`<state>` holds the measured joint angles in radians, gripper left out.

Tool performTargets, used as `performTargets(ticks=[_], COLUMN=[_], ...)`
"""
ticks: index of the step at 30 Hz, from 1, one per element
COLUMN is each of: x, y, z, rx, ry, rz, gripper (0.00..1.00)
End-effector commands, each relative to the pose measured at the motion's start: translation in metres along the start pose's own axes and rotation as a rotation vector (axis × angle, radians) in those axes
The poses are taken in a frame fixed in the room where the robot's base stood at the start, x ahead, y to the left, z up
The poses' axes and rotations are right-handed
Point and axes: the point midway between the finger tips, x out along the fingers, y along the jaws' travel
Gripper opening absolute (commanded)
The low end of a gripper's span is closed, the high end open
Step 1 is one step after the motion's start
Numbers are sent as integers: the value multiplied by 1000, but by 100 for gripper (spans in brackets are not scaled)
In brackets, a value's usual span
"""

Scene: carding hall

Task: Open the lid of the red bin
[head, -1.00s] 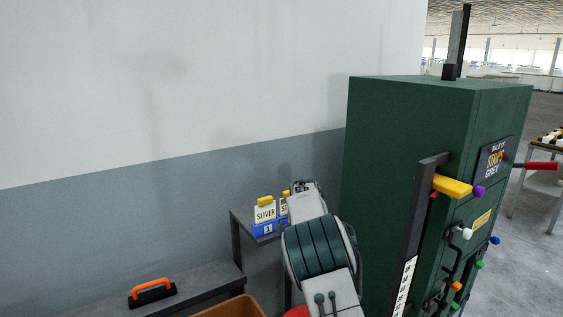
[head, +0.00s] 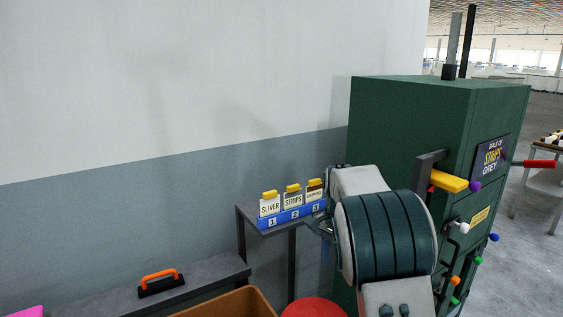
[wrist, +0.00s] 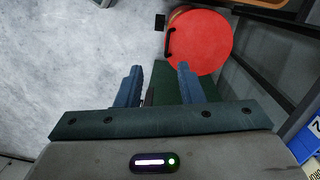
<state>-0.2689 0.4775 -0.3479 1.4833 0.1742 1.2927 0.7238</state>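The red bin shows from above in the wrist view as a round red lid (wrist: 208,45), lying shut as far as I can see. A dark curved handle (wrist: 170,42) is at the lid's left edge. In the head view only part of the red lid (head: 314,308) shows at the bottom edge. My gripper (wrist: 157,72) is open and empty; its two blue fingers are spread apart. The right fingertip overlaps the lid's lower edge in the picture; I see no contact. In the head view my arm hides most of the gripper.
A green press cabinet (head: 405,120) with coloured knobs stands at the right. A small shelf (head: 262,232) with label cards (head: 293,200) is by the wall. An orange-brown crate (head: 235,303) sits left of the bin. Bare grey floor (wrist: 70,50) is at left in the wrist view.

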Motion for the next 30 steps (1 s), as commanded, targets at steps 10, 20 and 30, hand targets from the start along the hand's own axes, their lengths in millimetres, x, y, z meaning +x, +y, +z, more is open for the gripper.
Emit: performTargets(ticks=[10, 20, 30], x=[-39, -38, -8], y=[87, 163, 222], z=[60, 127, 180], rx=[-265, -547, -785], ry=[53, 183, 330], rz=[-129, -180, -153], gripper=[34, 34, 34])
